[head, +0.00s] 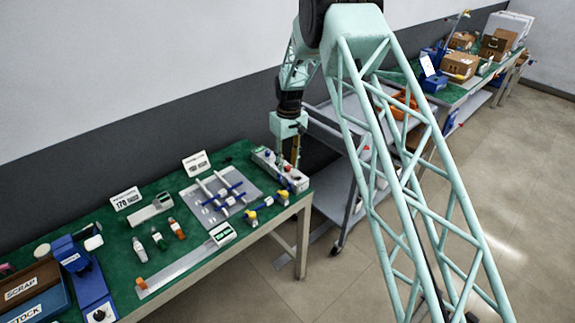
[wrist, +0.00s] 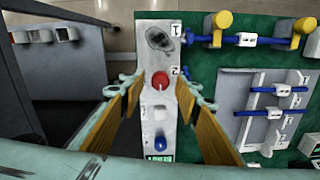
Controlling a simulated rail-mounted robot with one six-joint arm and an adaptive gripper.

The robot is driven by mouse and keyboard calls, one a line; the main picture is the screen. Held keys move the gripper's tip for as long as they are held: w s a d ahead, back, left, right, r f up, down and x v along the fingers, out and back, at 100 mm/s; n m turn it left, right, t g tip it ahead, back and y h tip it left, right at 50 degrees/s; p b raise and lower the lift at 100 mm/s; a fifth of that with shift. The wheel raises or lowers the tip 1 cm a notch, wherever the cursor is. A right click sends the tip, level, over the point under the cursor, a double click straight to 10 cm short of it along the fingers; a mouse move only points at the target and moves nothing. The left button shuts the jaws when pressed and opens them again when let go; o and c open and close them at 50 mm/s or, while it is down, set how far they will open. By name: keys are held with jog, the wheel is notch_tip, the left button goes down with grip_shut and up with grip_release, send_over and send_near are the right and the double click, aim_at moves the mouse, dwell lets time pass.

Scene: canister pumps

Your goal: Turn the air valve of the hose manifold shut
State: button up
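A pale grey manifold box (wrist: 148,112) stands at the right end of the green bench and also shows in the head view (head: 262,158). In the wrist view its top carries a dark grey oval part (wrist: 159,38), a red round knob (wrist: 160,80) and a blue knob (wrist: 161,143). Small labels sit beside them; I cannot tell which part is the air valve. My gripper (wrist: 158,93) is open above the box, its brown-padded fingers apart on either side of the red knob. In the head view my gripper (head: 288,160) points down at the box.
A grey plate (head: 186,192) with white and blue rods lies beside the box. A blue bar on yellow posts (wrist: 240,40) is close on the right in the wrist view. A grey cart (head: 340,185) stands past the bench end.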

aim_at(288, 166)
notch_tip(288, 166, up, 12)
jog(key=shift+f, duration=0.2)
dwell(0.4)
jog(key=shift+d, duration=0.15)
dwell(0.3)
